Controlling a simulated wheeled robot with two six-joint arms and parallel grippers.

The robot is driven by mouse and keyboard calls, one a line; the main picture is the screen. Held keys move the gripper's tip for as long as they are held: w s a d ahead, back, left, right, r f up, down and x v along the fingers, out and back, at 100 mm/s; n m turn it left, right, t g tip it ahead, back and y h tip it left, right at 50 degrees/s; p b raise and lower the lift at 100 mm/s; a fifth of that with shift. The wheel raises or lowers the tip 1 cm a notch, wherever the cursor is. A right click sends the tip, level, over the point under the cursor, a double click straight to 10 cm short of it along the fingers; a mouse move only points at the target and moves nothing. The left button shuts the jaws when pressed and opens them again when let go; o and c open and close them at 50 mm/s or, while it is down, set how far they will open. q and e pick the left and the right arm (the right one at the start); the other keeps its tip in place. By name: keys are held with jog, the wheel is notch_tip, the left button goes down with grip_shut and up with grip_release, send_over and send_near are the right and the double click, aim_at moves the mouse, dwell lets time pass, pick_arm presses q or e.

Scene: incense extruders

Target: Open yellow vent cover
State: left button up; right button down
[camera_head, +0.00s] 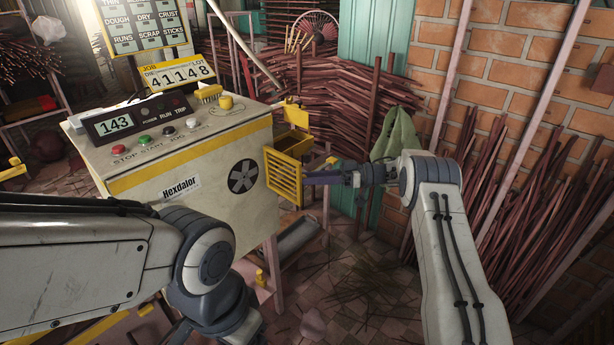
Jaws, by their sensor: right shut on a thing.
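The yellow vent cover (283,177) is a slatted panel at the right end of the cream and yellow machine (215,172). Its slatted face shows to me, beside the round black fan opening on the machine's front. It appears to stand out past the machine's right edge; its hinge cannot be made out. My right gripper (308,178) reaches in from the right and is shut on the cover's right edge. The fingertips are small and partly hidden there. My left arm lies across the lower left, and its gripper is not in view.
A control panel with a display (115,124) and coloured buttons tops the machine. A yellow bracket (294,115) sits behind the cover. A grey tray (298,238) is below. Bundles of sticks (345,95) stand behind, and a green cloth (397,135) hangs above my right wrist.

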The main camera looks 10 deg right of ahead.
jog(key=shift+w+a+r+t, duration=0.3)
jog(key=shift+w+a, duration=0.35)
jog(key=shift+w, duration=0.05)
jog(key=c, duration=0.7)
grip_release()
pick_arm(q)
jog(key=shift+w+a, duration=0.1)
jog(key=shift+a, duration=0.2)
pick_arm(e)
jog(key=shift+a+f, duration=0.1)
pick_arm(q)
jog(key=shift+f+b, duration=0.7)
jog(key=shift+f, duration=0.05)
pick_arm(e)
jog(key=d, duration=0.7)
jog(key=s+d, duration=0.1)
jog(key=d, duration=0.3)
jog(key=shift+s+f, duration=0.1)
jog(key=shift+f, duration=0.05)
jog(key=shift+a, duration=0.1)
